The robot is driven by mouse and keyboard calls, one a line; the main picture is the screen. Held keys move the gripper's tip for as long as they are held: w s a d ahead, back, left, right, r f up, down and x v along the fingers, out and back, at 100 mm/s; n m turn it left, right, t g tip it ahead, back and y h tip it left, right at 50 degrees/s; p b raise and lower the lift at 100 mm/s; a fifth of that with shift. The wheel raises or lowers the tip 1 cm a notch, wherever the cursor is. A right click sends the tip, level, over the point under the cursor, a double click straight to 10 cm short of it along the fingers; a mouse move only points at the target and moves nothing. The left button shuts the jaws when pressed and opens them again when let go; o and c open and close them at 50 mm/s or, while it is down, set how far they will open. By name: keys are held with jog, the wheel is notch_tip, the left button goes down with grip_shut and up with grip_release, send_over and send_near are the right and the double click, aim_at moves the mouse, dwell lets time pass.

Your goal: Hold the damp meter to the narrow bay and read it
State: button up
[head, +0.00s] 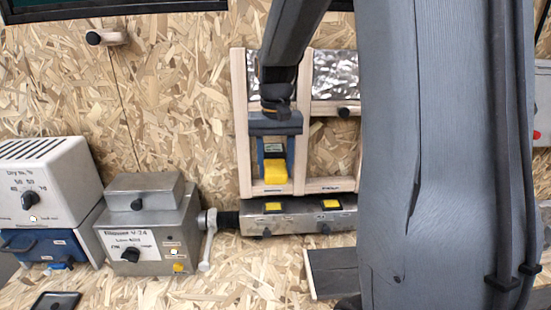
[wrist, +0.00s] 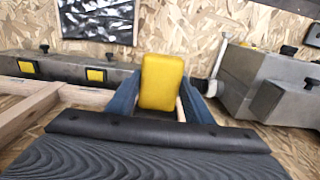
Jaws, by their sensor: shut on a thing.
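The damp meter (head: 275,172) is a yellow block with a small display at its upper end in the head view. It also fills the middle of the wrist view (wrist: 161,82). My gripper (head: 275,165) is shut on it, with a blue finger on each side; the fingers also show in the wrist view (wrist: 160,100). The meter is in front of the narrow bay (head: 254,92), the left opening of a pale wooden frame (head: 241,130). I cannot tell whether it touches anything behind. The display's reading is too small to make out.
Below the frame runs a grey metal box (head: 290,222) with yellow-and-black switches. To its left stand a grey machine (head: 150,235) with a lever and a white-and-blue device (head: 45,190). Silver foil (head: 335,75) fills the frame's upper right. My arm hides the right side.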

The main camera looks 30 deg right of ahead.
jog(key=s+a+p, duration=0.2)
jog(key=s, duration=0.3)
jog(key=shift+s+a, duration=0.2)
jog(key=shift+s, duration=0.15)
jog(key=shift+d, duration=0.1)
dwell(0.6)
